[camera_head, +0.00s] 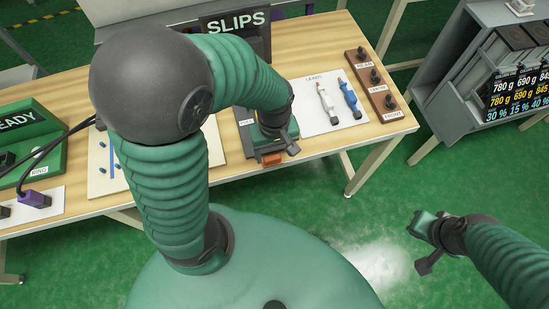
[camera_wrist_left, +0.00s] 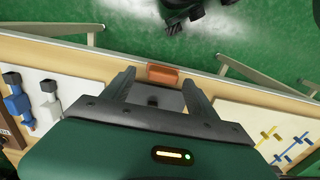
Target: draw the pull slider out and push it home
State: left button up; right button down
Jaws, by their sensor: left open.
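The pull slider shows as an orange-brown block (camera_head: 271,159) at the table's front edge, beside a dark panel (camera_head: 245,125) with a partly hidden label. In the left wrist view the orange block (camera_wrist_left: 163,75) lies at the edge, just beyond and between my fingertips. My left gripper (camera_head: 278,148) is open over the front edge, its two fingers apart with nothing between them in the wrist view (camera_wrist_left: 158,82). I cannot tell whether a finger touches the block. My right gripper (camera_head: 428,243) hangs over the green floor, away from the table; its finger gap is unclear.
A white LEADS mat (camera_head: 310,105) holds a white and a blue lead. A brown peg rack (camera_head: 376,80) stands right of it. A SLIPS box (camera_head: 240,30) is behind. A green READY stand (camera_head: 30,140) is at left. My left arm hides much of the board. The floor in front is clear.

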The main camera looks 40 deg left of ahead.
aim_at(272, 157)
pick_arm(q)
jog(key=f, duration=0.3)
jog(key=shift+s+a+f+b, duration=0.2)
jog(key=shift+a+b, duration=0.15)
jog(key=shift+a, duration=0.05)
jog(key=shift+d, duration=0.25)
jog(key=shift+d+r, duration=0.1)
jog(key=c, duration=0.5)
grip_shut()
